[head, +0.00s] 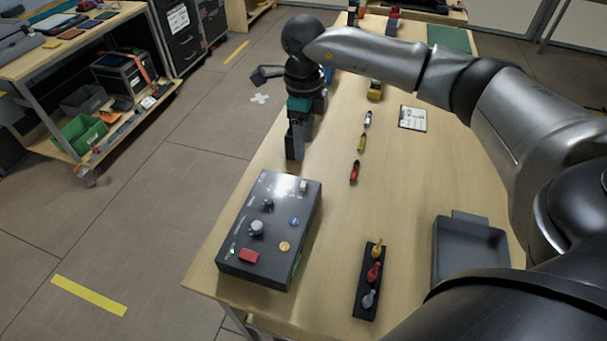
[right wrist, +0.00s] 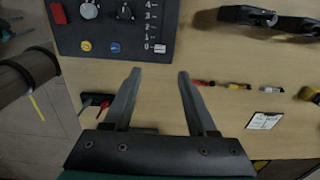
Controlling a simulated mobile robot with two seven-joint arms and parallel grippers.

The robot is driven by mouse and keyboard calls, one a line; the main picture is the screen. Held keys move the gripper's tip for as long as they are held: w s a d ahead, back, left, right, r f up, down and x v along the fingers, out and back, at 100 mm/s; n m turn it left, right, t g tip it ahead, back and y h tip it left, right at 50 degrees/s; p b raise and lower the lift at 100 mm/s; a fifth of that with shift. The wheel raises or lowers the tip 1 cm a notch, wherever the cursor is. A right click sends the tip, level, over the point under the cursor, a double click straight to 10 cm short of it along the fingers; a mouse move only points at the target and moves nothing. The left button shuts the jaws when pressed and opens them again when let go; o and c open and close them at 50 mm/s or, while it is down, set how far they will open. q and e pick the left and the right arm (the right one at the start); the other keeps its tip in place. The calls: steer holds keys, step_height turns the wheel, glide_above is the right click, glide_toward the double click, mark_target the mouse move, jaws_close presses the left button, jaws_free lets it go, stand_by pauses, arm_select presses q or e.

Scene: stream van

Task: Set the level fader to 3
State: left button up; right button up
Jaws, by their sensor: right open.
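The dark control box (head: 262,265) stands on the near left of the wooden table. Its level fader has a pale cap (right wrist: 160,48) beside the 0 mark, at the low end of a printed scale; the cap (head: 304,186) also shows near the box's far right corner. My right gripper (head: 295,157) points down just beyond the far edge of the box. In the right wrist view its two fingers (right wrist: 159,73) are spread with nothing between them, and the fader cap shows just past their tips.
Small coloured items and a clipboard (head: 412,118) lie farther back.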

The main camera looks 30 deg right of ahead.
glide_above(303, 184)
step_height(303, 184, down, 6)
steer(key=shift+s+f, duration=0.1)
step_height(303, 184, down, 5)
steer(key=shift+f+b, duration=0.2)
steer(key=shift+b, duration=0.25)
steer(key=shift+f, duration=0.5)
arm_select(q)
steer(key=shift+w+d+f, duration=0.1)
steer(key=shift+w+f, duration=0.4)
arm_select(e)
steer(key=c, duration=0.4)
arm_select(q)
steer(key=shift+s, duration=0.3)
arm_select(e)
steer(key=shift+d, duration=0.1)
jaws_close()
